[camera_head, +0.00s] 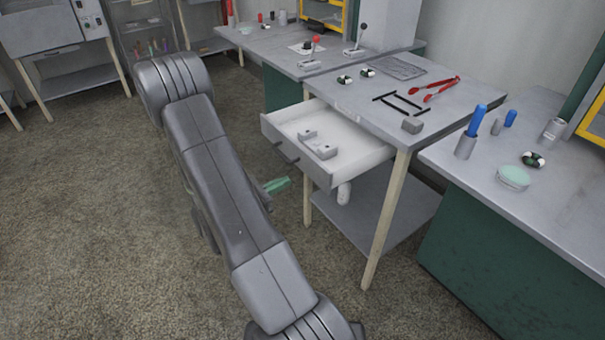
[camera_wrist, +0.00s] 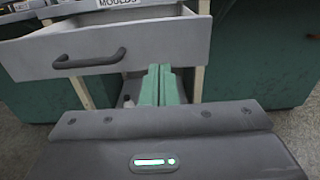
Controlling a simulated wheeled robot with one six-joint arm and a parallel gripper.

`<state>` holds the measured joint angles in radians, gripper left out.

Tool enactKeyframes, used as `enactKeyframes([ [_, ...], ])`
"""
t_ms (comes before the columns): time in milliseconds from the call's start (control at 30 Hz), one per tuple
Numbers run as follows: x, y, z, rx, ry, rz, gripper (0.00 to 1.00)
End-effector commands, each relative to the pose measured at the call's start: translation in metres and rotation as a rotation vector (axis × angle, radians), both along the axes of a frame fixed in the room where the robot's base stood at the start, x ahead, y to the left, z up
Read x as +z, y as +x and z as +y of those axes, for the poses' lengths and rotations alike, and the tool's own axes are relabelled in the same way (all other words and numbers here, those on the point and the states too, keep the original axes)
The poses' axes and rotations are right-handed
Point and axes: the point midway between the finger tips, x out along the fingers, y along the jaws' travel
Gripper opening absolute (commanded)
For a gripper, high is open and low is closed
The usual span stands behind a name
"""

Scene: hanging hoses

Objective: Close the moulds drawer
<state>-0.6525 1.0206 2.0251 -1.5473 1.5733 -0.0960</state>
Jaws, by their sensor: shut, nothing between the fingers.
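The moulds drawer (camera_head: 345,167) is pulled out from under the middle table. It is white inside and holds grey mould blocks (camera_head: 318,145). In the wrist view its grey front (camera_wrist: 150,48) with a dark handle (camera_wrist: 90,60) shows, and a label reading MOULDS is on the frame above. My gripper (camera_head: 277,185) has green fingers, partly hidden behind my arm in the head view. It is in front of the drawer and lower than it, apart from the handle. In the wrist view the fingers (camera_wrist: 163,80) lie together, empty, to the right of the handle.
The table (camera_head: 345,95) above the drawer bears red-handled pliers (camera_head: 441,88), a dark frame and a small grey block. A lower shelf (camera_head: 395,225) lies under it. Workbenches stand on both sides (camera_head: 480,190). The floor (camera_head: 90,220) to the left is clear.

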Motion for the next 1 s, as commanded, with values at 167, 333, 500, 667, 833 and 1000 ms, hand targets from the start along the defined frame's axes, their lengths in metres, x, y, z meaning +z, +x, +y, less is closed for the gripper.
enactKeyframes([
  [167, 0.0, 0.015, -0.023, -0.006, 0.001, 0.001, 0.0],
  [333, 0.0, 0.029, -0.041, -0.004, 0.0, 0.0, 0.0],
  [500, 0.0, 0.038, -0.053, -0.003, 0.0, 0.0, 0.0],
  [667, 0.0, 0.041, -0.058, -0.001, -0.001, 0.001, 0.0],
  [833, 0.0, 0.042, -0.058, 0.0, 0.0, 0.0, 0.0],
  [1000, 0.0, 0.042, -0.058, 0.0, 0.0, 0.0, 0.0],
])
